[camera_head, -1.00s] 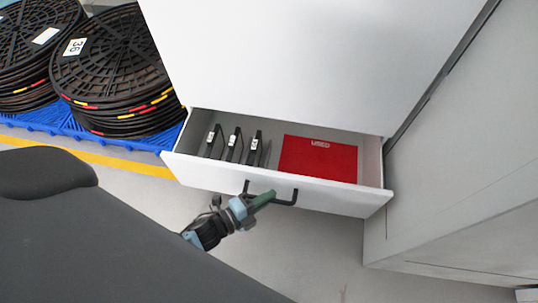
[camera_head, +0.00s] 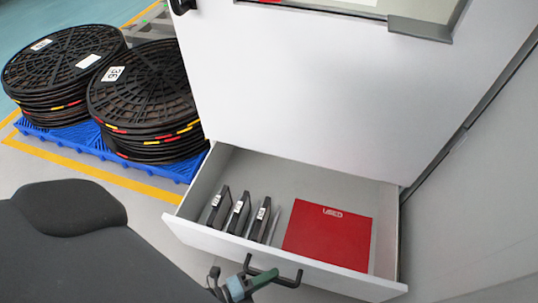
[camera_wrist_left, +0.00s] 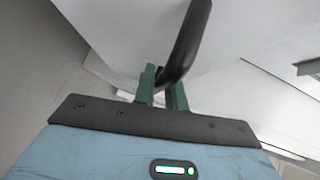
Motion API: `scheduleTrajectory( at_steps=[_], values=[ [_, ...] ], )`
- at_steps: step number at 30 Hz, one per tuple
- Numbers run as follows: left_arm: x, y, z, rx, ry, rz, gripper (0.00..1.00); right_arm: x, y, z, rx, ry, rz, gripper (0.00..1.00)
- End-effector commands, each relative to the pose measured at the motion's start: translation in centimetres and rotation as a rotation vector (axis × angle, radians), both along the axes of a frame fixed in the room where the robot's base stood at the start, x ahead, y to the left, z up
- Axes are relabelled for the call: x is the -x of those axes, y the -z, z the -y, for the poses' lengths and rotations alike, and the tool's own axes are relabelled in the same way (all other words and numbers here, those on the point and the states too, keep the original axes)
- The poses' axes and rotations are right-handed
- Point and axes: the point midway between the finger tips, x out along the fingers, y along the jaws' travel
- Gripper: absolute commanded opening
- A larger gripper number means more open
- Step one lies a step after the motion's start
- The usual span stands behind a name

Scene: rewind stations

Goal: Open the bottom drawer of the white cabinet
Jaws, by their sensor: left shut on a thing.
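The white cabinet (camera_head: 290,80) stands in the middle of the head view. Its bottom drawer (camera_head: 190,232) is pulled well out, with its inside showing. A black bar handle (camera_head: 289,281) is on the drawer front. My left gripper (camera_head: 262,279) is shut on this handle, near the left part of the bar. In the left wrist view the green fingers (camera_wrist_left: 162,88) sit on either side of the black handle (camera_wrist_left: 187,40). My right gripper is not in view.
Inside the drawer are several dark upright items (camera_head: 239,213) with white labels and a red panel (camera_head: 328,235) marked "USED". Stacks of black reels (camera_head: 145,95) stand on blue pallets (camera_head: 65,133) at left. A grey surface (camera_head: 478,200) stands close on the right.

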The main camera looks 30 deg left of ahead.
Motion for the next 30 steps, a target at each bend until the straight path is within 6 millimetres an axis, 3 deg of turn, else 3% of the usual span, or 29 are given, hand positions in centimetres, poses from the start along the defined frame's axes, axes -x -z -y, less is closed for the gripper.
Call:
scheduleTrajectory(
  at_steps=[8, 9, 13, 23, 30],
  values=[
    [0.0, 0.0, -0.1, -0.001, -0.001, 0.001, 0.00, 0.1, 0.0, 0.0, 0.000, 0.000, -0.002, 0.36],
    [0.0, 0.0, -0.1, 0.000, -0.001, 0.000, 0.17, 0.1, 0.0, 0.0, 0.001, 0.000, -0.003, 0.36],
    [0.0, 0.0, -0.1, 0.000, -0.001, 0.000, 0.34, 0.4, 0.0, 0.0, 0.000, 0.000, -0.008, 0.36],
    [0.2, 0.0, -0.1, 0.000, 0.000, -0.001, 0.34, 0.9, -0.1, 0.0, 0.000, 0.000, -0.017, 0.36],
    [2.9, -0.5, -1.6, -0.002, -0.001, -0.003, 0.34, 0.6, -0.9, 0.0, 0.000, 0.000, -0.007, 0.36]
  ],
)
